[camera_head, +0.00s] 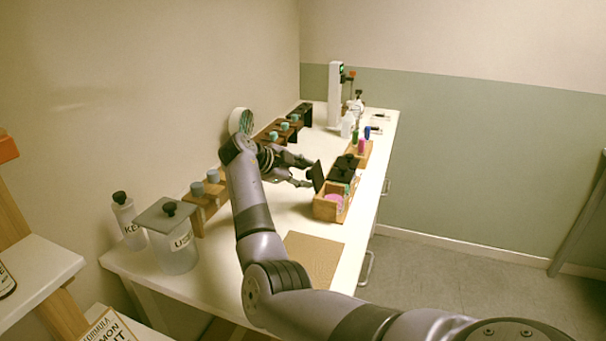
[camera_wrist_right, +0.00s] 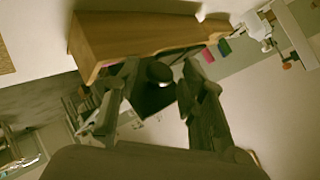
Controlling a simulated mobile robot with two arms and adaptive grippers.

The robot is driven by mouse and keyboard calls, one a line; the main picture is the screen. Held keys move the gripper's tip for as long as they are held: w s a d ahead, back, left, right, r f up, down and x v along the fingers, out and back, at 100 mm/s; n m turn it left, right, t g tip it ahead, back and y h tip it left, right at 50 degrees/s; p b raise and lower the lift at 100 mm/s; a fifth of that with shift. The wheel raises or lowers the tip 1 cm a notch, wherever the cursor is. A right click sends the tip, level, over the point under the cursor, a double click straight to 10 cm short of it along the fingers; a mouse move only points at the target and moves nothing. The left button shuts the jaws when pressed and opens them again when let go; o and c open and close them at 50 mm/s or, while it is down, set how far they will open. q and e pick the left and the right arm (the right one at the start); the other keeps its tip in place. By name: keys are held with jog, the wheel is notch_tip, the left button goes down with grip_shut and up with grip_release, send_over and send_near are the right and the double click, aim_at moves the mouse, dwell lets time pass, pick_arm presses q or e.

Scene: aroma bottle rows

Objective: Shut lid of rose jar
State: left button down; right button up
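A wooden box (camera_head: 326,211) stands on the white table in the head view, with a round pink thing (camera_head: 334,200) in its near compartment, seemingly the rose jar. A dark lid (camera_head: 318,177) stands raised at the box's left side. My right gripper (camera_head: 309,173) is beside this lid, on its left. In the right wrist view, its two fingers (camera_wrist_right: 158,84) are spread apart, with the dark lid and its round black knob (camera_wrist_right: 160,72) showing between them. I cannot tell whether a finger touches the lid. The jar's inside is hidden in the wrist view. My left gripper is out of view.
More dark lids (camera_head: 346,168) sit shut farther along the box. A brown mat (camera_head: 315,258) lies in front. Wooden racks with blue-grey caps (camera_head: 213,177) line the wall side. Bottles (camera_head: 347,124) and a white stand (camera_head: 335,95) are at the far end.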

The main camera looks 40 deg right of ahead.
grip_shut()
dwell(0.6)
